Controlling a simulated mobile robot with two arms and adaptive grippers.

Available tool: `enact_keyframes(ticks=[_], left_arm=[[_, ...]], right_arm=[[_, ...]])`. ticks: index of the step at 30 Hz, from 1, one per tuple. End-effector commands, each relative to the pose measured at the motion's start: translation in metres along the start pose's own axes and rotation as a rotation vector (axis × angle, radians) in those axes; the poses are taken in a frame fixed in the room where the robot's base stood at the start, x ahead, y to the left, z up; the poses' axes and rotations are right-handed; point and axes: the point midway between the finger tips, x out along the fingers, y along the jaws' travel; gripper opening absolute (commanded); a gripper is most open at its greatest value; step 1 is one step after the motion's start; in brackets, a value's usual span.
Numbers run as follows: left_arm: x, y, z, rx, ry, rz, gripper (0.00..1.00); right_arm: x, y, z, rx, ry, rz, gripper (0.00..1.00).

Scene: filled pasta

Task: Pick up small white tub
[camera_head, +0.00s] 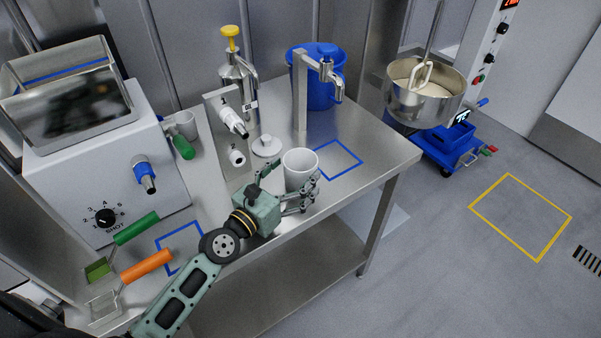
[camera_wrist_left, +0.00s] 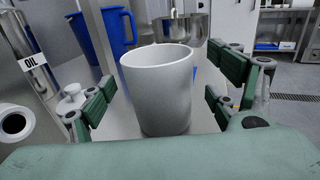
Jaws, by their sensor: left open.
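The small white tub (camera_head: 300,168) stands upright on the steel table in the head view, empty-looking from above. In the left wrist view the tub (camera_wrist_left: 158,90) fills the middle of the picture. My left gripper (camera_head: 284,186) is open at the tub. Its fingers reach along the left and right sides of the tub in the left wrist view (camera_wrist_left: 166,95), with gaps visible on both sides. My right gripper is in neither view.
A white lid-like piece (camera_head: 266,146) lies behind the tub. A steel tap stand (camera_head: 300,90), blue jug (camera_head: 320,92) and oil can (camera_head: 237,88) stand further back. A grey machine (camera_head: 110,175) is at left. Blue-outlined table space (camera_head: 338,158) right of the tub is clear.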

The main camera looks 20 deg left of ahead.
Motion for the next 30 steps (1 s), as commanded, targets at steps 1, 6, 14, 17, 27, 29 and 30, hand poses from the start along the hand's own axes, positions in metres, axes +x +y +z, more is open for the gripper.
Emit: enact_keyframes(ticks=[1,6,14,17,27,29,30], left_arm=[[0.009,0.001,0.004,0.002,-0.002,0.0,0.82],[0.026,0.001,0.002,0.001,-0.001,0.0,0.82],[0.029,0.0,0.001,0.001,0.0,0.0,0.82],[0.029,0.0,0.001,0.001,0.0,0.0,0.74],[0.029,0.0,0.001,0.002,0.0,0.0,0.44],[0.029,0.0,0.001,0.002,0.0,0.0,0.4],[0.029,0.0,0.001,0.002,0.0,0.0,0.39]], right_arm=[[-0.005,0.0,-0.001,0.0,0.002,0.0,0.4],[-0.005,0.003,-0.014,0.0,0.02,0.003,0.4],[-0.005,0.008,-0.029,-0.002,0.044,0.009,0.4],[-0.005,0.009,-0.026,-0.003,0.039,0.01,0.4],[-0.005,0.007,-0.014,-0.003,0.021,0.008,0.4],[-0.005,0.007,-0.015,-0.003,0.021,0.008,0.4],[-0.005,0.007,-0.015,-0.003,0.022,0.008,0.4]])
